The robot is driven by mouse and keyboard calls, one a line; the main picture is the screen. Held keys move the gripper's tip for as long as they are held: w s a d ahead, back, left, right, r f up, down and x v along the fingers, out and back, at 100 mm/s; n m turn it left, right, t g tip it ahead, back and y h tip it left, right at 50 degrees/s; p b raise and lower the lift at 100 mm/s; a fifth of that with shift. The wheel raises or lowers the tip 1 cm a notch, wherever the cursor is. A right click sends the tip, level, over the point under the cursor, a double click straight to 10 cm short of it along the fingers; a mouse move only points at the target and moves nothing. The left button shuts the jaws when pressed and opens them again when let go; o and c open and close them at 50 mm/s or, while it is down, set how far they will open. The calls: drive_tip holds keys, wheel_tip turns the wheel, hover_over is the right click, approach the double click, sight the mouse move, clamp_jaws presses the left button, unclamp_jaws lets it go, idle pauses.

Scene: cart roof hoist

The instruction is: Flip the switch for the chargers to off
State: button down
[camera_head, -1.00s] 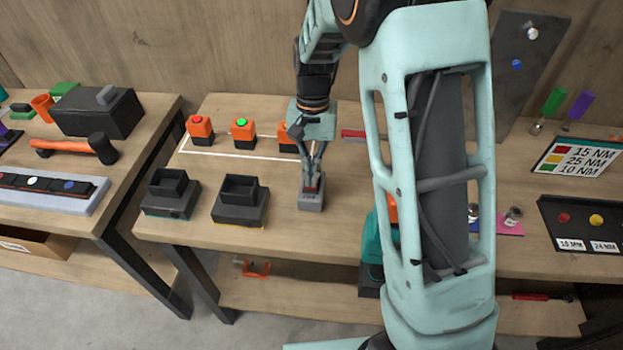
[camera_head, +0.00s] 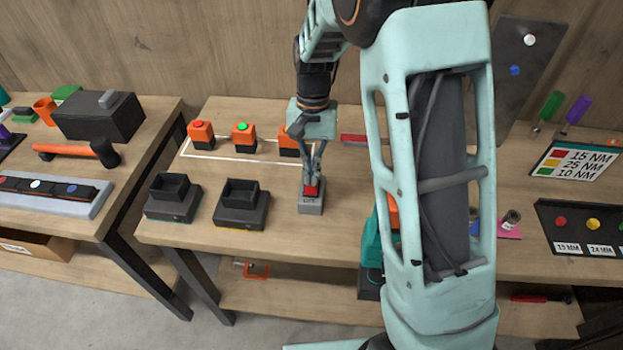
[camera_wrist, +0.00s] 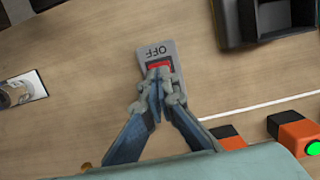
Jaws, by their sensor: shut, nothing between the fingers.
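The switch (camera_head: 311,207) is a small grey box with a red rocker (camera_head: 312,190), standing on the workbench right of the chargers. In the wrist view, the switch box (camera_wrist: 155,48) shows the word OFF upside down, beside its red rocker (camera_wrist: 159,66). My gripper (camera_head: 313,177) is shut and empty, pointing down at the rocker. In the wrist view its fingertips (camera_wrist: 158,78) cover part of the rocker; I cannot tell whether they touch it. Two black chargers, a left one (camera_head: 173,197) and a right one (camera_head: 241,204), have open sockets on top, both empty.
Several orange battery packs, one with a green top (camera_head: 243,137), stand behind the chargers in a white outline. A teal drill (camera_head: 372,250) is partly hidden by my arm. A label board (camera_head: 578,160) stands at right.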

drive_tip(key=shift+w+r+p, duration=0.2)
drive_tip(key=shift+r+p, duration=0.6)
drive_tip(key=shift+r, duration=0.45)
drive_tip(key=shift+w+r+p, duration=0.15)
drive_tip(key=shift+r+p, duration=0.65)
drive_tip(key=shift+r, duration=0.4)
